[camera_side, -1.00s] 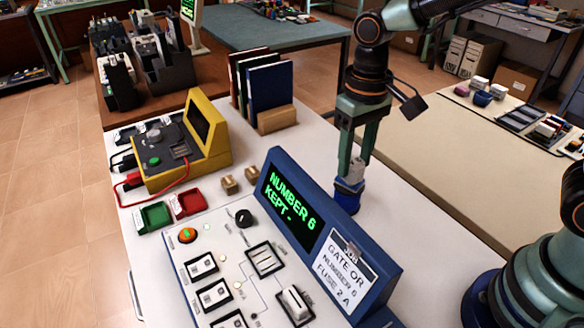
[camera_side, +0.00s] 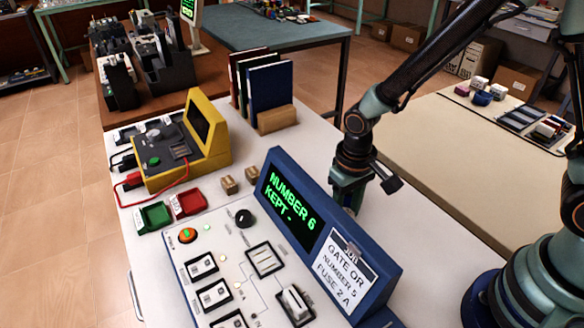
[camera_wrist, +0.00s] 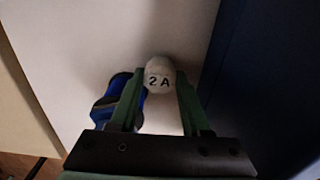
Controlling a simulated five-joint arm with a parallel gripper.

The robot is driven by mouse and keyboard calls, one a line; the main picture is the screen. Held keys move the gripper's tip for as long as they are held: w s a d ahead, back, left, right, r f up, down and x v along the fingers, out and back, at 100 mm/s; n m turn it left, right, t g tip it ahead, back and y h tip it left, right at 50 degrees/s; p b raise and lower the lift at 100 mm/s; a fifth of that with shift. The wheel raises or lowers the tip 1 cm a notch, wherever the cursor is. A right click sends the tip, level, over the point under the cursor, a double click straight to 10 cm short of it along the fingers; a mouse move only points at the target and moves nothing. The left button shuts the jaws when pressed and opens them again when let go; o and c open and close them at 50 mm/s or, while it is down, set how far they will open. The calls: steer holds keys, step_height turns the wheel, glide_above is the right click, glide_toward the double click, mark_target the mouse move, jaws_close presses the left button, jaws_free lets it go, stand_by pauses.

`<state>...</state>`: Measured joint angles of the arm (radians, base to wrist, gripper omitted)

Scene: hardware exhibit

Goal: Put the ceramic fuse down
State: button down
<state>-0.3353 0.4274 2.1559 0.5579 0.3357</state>
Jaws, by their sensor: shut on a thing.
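In the wrist view the ceramic fuse (camera_wrist: 158,68), white and rounded with "2 A" on its end, sits between the two green fingers of my gripper (camera_wrist: 158,80). The gripper is shut on it. A blue, dark-waisted object (camera_wrist: 103,112) stands close beside the left finger; I cannot tell if they touch. Pale surface shows around the fuse, but I cannot tell whether the fuse rests on it. In the side view my gripper is low behind the blue display panel (camera_side: 274,166), which hides the fingertips and the fuse.
The panel stands close to my gripper and shows as a dark wall in the wrist view (camera_wrist: 245,70). Two small brown blocks (camera_side: 239,179), red (camera_side: 188,203) and green (camera_side: 153,217) trays and a yellow instrument (camera_side: 205,150) lie left. White tabletop (camera_side: 310,140) is clear behind the panel.

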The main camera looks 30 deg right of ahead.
steer(key=shift+f, duration=0.1)
steer(key=shift+c, duration=1.8)
jaws_free()
step_height(320, 180, up, 12)
steer(key=s+d+r+t, duration=0.3)
steer(key=d+r+t, duration=0.2)
steer(key=d+r, duration=0.4)
steer(key=shift+s+d+r, duration=0.3)
steer(key=shift+s+d, duration=0.1)
steer(key=shift+d, duration=0.4)
steer(key=shift+o, duration=0.5)
steer(key=shift+s+d+r+t, duration=0.25)
steer(key=shift+s+d+t, duration=0.1)
steer(key=shift+d, duration=0.1)
